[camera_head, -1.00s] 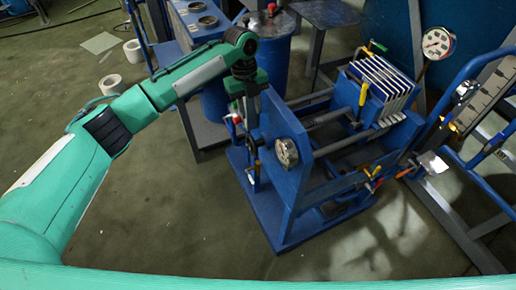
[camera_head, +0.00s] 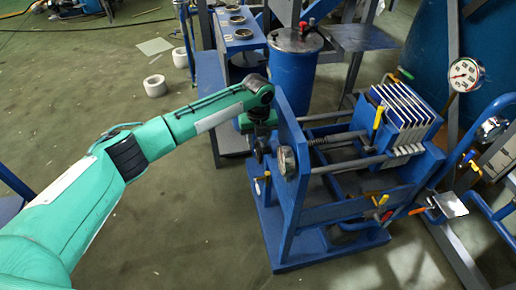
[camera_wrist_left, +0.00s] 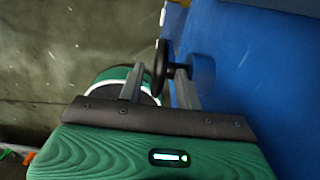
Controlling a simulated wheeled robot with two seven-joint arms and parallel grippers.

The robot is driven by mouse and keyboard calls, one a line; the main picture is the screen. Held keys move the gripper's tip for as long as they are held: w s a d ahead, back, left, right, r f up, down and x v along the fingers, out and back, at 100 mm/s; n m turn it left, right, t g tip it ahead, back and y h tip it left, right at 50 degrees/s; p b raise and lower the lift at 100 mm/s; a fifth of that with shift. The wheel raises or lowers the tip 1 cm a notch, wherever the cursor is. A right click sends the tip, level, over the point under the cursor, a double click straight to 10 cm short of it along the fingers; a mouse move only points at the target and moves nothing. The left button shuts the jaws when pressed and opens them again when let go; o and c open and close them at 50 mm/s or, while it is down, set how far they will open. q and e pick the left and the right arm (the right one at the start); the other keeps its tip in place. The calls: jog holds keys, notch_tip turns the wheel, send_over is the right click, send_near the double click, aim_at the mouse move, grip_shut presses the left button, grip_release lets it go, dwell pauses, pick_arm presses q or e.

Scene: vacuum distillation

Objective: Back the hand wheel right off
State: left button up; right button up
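The black hand wheel (camera_wrist_left: 160,68) shows nearly edge-on in the left wrist view, on a short shaft beside the blue end plate (camera_wrist_left: 265,70). My left gripper (camera_wrist_left: 160,75) has its two grey fingers apart, one on each side of the wheel's rim in the picture. Whether either finger touches the rim I cannot tell. In the head view my left gripper (camera_head: 262,146) points down at the outer face of the press's blue end plate (camera_head: 291,125), and it mostly hides the wheel. My right gripper is in neither view.
White filter plates (camera_head: 402,105) stand in the blue press frame (camera_head: 330,213). A blue drum (camera_head: 293,75) stands behind.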

pick_arm(q)
jog(key=shift+f, duration=1.95)
grip_shut()
